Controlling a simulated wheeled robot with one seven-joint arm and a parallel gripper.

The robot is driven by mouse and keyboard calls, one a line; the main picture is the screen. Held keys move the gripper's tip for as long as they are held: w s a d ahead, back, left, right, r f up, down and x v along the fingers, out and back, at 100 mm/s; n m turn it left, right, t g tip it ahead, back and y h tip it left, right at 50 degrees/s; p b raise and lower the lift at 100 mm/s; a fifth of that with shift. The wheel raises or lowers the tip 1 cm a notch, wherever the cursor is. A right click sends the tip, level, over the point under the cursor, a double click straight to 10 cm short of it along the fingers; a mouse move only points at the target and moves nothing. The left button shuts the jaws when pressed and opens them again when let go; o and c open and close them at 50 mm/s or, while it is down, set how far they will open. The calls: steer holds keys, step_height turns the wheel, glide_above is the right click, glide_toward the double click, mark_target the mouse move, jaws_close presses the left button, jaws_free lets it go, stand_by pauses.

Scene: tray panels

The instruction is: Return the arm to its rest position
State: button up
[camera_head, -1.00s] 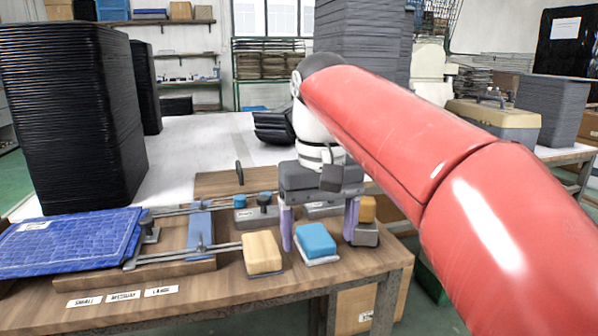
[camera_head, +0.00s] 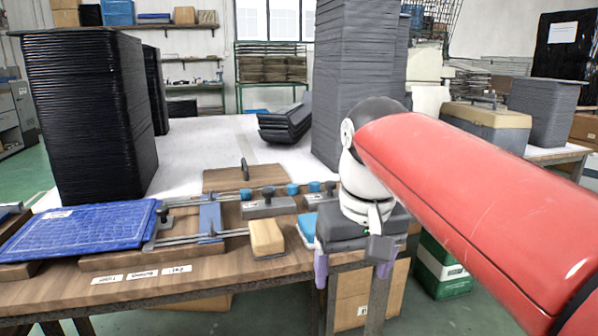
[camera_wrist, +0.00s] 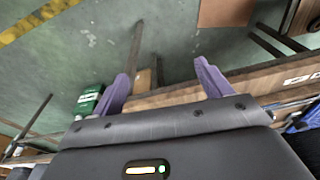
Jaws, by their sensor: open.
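My gripper (camera_head: 352,268) hangs at the front right edge of the wooden workbench (camera_head: 200,282) in the head view, its purple fingers pointing down. In the wrist view my gripper (camera_wrist: 160,90) has its two purple fingers spread wide, with only floor, a table leg and the bench edge seen between and beyond them. It holds nothing. My red arm reaches in from the right and hides part of the bench's right end.
A blue sponge block (camera_head: 308,228) sits just left of my gripper, partly hidden. A tan block (camera_head: 267,238), a blue panel (camera_head: 80,230) and a rail fixture (camera_head: 210,218) lie further left. Tall black (camera_head: 88,115) and grey (camera_head: 355,80) tray stacks stand behind. Green floor is open in front.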

steer(key=s+d+f+m+t, duration=0.1)
steer(key=s+d+f+t, duration=0.1)
steer(key=s+f, duration=0.3)
steer(key=s+d+f+m+t, duration=0.1)
steer(key=s+d+f, duration=0.3)
steer(key=f, duration=0.5)
steer(key=shift+s+d+f+t, duration=0.25)
steer(key=shift+s+d+t, duration=0.2)
steer(key=shift+d, duration=0.3)
